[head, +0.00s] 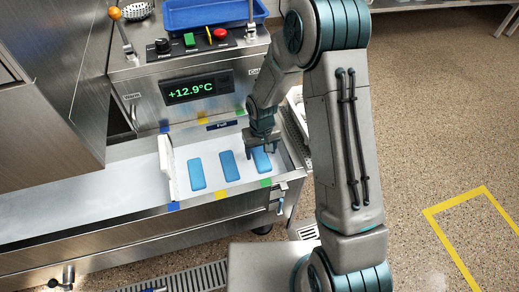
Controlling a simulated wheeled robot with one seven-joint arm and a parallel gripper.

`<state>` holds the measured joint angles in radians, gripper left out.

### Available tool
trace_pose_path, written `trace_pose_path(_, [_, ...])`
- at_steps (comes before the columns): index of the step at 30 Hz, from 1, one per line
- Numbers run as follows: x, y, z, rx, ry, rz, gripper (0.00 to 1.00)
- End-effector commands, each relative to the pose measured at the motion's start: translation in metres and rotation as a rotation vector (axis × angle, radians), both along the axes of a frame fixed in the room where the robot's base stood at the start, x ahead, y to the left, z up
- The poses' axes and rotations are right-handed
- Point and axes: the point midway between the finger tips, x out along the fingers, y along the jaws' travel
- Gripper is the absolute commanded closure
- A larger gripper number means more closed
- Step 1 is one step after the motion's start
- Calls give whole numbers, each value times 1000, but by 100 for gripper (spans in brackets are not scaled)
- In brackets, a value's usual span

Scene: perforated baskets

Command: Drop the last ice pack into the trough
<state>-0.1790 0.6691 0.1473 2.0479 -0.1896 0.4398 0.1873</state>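Three blue ice packs lie in a row in the pale-floored section of the steel trough (225,192): a left one (197,174), a middle one (230,167) and a right one (262,162). My gripper (262,152) points down over the far end of the right pack. Its two fingers look spread wider than that pack, one to each side, and appear open. The gripper hides the pack's far end. I cannot tell whether the fingers touch it.
A white upright divider (168,168) stands left of the packs. A control panel with a green +12.9°C display (198,88) rises behind the trough. A blue tray (213,12) sits at the top. Coloured tape marks the trough's rims. Speckled floor lies open at right.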

Motion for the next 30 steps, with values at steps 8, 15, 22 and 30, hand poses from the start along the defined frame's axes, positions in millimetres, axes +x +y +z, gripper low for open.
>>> trace_pose_path(8, [0,0,0,0,1,0,29])
trace_pose_path(15, [0,1,27,1,-3,0,29])
trace_pose_path(22, [0,1,82,0,-5,-1,29])
trace_pose_path(30, [-1,1,128,0,-2,-1,29])
